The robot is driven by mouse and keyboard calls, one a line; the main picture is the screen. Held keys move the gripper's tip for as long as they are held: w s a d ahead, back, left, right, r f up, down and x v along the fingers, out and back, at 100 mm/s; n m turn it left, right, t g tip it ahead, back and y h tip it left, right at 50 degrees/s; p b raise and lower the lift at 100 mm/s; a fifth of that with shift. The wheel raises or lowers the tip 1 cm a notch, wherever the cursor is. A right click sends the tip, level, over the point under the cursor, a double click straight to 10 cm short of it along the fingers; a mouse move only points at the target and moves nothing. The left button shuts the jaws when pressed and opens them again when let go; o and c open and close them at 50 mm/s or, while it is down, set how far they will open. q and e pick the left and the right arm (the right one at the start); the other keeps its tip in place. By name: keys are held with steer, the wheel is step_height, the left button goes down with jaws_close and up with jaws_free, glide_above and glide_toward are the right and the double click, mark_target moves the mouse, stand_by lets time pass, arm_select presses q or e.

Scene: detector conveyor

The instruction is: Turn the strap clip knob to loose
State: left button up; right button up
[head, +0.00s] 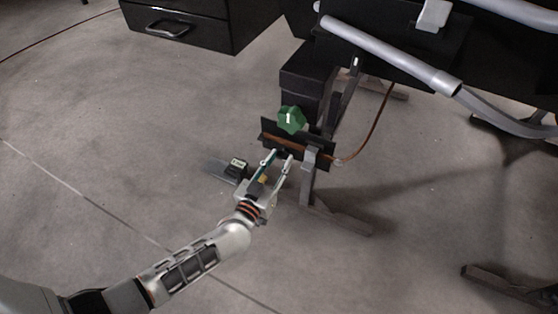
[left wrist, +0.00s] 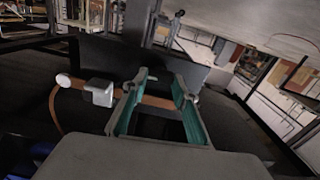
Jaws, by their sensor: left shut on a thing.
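My left gripper (head: 279,157) reaches the front of a black plate (head: 268,127) that carries a brown strap (head: 284,143). Its two fingers are spaced apart around a small dark part at the strap, whose shape is mostly hidden. In the left wrist view the teal-padded fingers (left wrist: 161,80) point at the plate, with the strap (left wrist: 155,101) behind them. A green lobed knob (head: 291,120) with a white mark stands just above the strap, beyond the fingertips. I cannot tell whether the held part belongs to this knob. My right gripper is not in view.
A grey clip (head: 310,157) sits to the right of the fingers and shows in the left wrist view as a pale block (left wrist: 98,92). A dark stand leg (head: 340,217) spreads on the floor. A black drawer cabinet (head: 185,25) stands behind. The floor at left is clear.

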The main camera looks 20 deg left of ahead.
arm_select(q)
steer(key=n, duration=0.3)
steer(key=shift+r+p, duration=0.1)
steer(key=shift+p, duration=0.2)
steer(key=n, duration=0.2)
steer(key=shift+a+n, duration=0.1)
steer(key=shift+n, duration=0.3)
steer(key=n, duration=0.4)
steer(key=shift+f+n, duration=0.25)
steer(key=shift+n, duration=0.05)
steer(key=n, duration=0.4)
steer(key=shift+s+f, duration=0.1)
steer(key=shift+n+b, duration=0.3)
steer(key=shift+n, duration=1.2)
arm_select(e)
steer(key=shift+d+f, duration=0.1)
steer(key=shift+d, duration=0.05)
arm_select(q)
steer(key=o, duration=1.1)
steer(key=shift+a, duration=0.1)
